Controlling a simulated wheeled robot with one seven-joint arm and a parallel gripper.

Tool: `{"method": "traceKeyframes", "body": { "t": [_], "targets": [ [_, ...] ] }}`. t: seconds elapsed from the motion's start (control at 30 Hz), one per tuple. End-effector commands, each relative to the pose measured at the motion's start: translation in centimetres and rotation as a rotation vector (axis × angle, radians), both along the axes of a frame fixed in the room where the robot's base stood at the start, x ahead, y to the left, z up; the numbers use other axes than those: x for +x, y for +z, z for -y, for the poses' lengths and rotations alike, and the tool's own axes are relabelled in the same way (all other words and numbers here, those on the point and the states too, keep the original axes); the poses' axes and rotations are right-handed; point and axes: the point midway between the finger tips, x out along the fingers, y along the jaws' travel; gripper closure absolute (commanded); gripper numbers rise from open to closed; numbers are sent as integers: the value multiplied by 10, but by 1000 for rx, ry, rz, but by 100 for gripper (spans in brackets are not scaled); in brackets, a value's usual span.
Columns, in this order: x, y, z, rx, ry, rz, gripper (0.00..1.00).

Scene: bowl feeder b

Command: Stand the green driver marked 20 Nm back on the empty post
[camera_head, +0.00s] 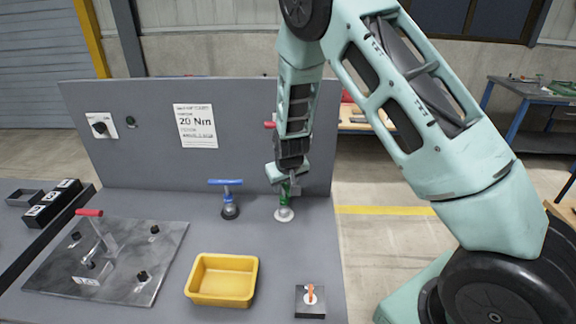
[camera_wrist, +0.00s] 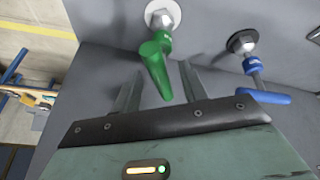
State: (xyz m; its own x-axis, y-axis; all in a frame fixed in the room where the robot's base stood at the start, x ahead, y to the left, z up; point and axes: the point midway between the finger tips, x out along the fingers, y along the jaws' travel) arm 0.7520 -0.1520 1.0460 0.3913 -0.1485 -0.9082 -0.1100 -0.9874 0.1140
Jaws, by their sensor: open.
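The green driver (camera_head: 285,201) stands about upright on a post with a pale round base (camera_head: 284,215), at the back right of the grey bench. It also shows in the wrist view (camera_wrist: 156,66), with its handle pointing toward my gripper. No marking on it is legible. My gripper (camera_head: 287,186) is at the driver's top from above. In the wrist view my gripper (camera_wrist: 160,82) has its two fingers apart, with the end of the green handle between them. I cannot tell whether either finger touches it.
A blue T-handled driver (camera_head: 229,196) stands close by on the left, on a dark base. A yellow tray (camera_head: 222,299), a dark block with an orange piece (camera_head: 310,293) and a metal plate with a red-handled driver (camera_head: 97,228) lie nearer. A panel with a "20 Nm" sheet (camera_head: 196,128) stands behind.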

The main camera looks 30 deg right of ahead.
Motion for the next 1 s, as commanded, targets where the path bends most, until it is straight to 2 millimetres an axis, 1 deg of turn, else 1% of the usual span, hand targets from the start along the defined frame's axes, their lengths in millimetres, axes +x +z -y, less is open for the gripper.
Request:
{"method": "traceKeyframes", "body": {
  "t": [0.27,0.5,0.6,0.7,0.8,1.0],
  "targets": [
    [-21,50,-10,0,3,6,57],
    [-42,100,-18,1,5,6,57],
    [-50,115,-20,2,2,3,57],
    [-55,127,-22,0,2,2,57],
    [-58,135,-22,0,2,3,57],
    [-61,140,-22,1,-2,0,57]
  ]
}}
